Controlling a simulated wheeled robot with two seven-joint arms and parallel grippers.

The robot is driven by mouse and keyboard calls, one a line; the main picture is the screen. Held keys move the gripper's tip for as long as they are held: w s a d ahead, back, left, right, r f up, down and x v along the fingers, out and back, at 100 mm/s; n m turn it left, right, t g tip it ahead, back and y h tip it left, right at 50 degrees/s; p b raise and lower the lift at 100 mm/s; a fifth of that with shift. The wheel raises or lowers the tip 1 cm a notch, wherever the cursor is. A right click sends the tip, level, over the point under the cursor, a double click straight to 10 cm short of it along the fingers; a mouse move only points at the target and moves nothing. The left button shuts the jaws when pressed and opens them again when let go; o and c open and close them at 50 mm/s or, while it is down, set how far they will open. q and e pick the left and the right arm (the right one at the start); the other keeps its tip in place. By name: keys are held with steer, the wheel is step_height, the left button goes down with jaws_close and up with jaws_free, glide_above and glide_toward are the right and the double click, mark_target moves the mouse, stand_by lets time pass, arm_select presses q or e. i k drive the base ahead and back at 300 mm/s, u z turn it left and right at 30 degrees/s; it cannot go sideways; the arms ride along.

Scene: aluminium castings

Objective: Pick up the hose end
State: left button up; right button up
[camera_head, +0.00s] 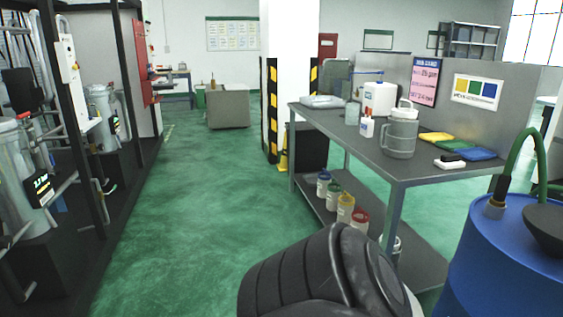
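A green hose (516,150) arcs above a blue drum (505,262) at the right edge. One side of the hose comes down to a brownish-grey fitting (496,204) on the drum's top. The other side comes down at a dark cone-shaped piece (546,232) beside it. I cannot tell which of these is the loose hose end, or whether the cone touches the drum. Neither of my grippers is in view.
A grey workbench (403,168) with a jug (401,134), a white canister (380,98) and coloured cloths stands left of the drum. Several pots sit on its lower shelf. Machines in dark frames line the left. The green floor (205,185) between is clear.

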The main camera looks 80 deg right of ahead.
mark_target(498, 199)
steer(key=z, duration=3.9)
steer(key=i, duration=1.4)
steer(key=z, duration=0.65)
